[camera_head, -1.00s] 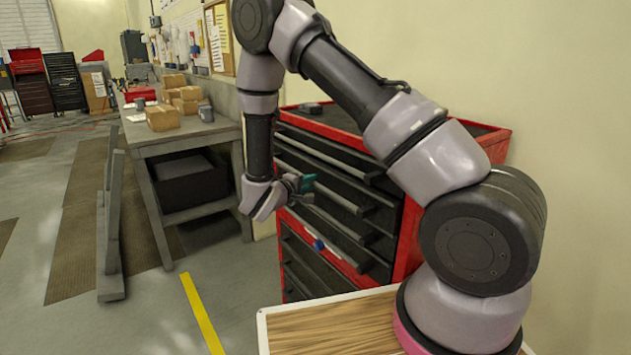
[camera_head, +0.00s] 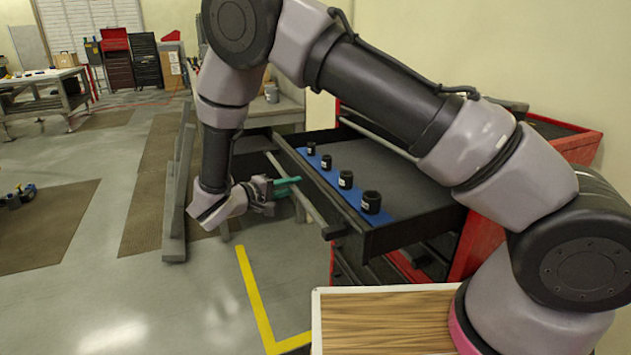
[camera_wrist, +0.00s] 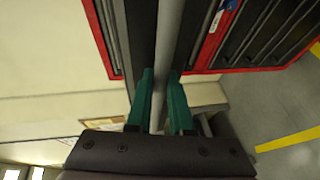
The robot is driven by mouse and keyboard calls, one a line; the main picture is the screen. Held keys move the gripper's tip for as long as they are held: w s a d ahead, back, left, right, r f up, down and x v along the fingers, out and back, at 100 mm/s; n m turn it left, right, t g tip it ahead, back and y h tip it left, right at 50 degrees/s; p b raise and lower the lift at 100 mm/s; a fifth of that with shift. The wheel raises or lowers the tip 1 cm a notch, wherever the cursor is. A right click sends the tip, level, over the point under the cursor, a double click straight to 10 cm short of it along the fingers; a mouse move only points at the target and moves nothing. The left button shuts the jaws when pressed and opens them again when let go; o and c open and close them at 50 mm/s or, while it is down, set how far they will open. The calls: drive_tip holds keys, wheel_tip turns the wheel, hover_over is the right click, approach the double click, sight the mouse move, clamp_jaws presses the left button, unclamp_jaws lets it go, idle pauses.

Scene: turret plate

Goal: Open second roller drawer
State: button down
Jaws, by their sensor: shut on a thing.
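A dark drawer (camera_head: 395,228) of the red roller cabinet (camera_head: 575,150) stands pulled far out. Several black sockets (camera_head: 371,202) stand in a row on a blue strip (camera_head: 338,190) inside it. A grey bar handle (camera_head: 297,190) runs along its front. My gripper (camera_head: 289,186) is at this handle, with its green fingers around the bar. In the wrist view, the green fingers (camera_wrist: 160,100) lie on either side of the grey bar (camera_wrist: 168,50) and are shut on it. Which drawer of the stack it is cannot be fully told, as my arm hides part of the cabinet.
Closed drawers show on the red cabinet in the wrist view (camera_wrist: 265,30). A workbench (camera_head: 285,112) stands behind my arm, with grey upright boards (camera_head: 177,200) left of my gripper. The floor at the left front is clear.

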drive_tip(key=shift+s+a+r, duration=0.1)
drive_tip(key=shift+s+a, duration=0.15)
drive_tip(key=shift+a, duration=0.5)
drive_tip(key=shift+s+a+r, duration=0.15)
drive_tip(key=shift+s+a, duration=0.05)
drive_tip(key=shift+a, duration=0.5)
drive_tip(key=shift+s+a+r, duration=0.1)
drive_tip(key=shift+s+a, duration=0.15)
drive_tip(key=shift+a, duration=0.5)
drive_tip(key=c, duration=0.8)
unclamp_jaws()
drive_tip(key=shift+s, duration=0.1)
drive_tip(key=shift+f, duration=0.1)
drive_tip(key=shift+d, duration=0.1)
drive_tip(key=v, duration=1.1)
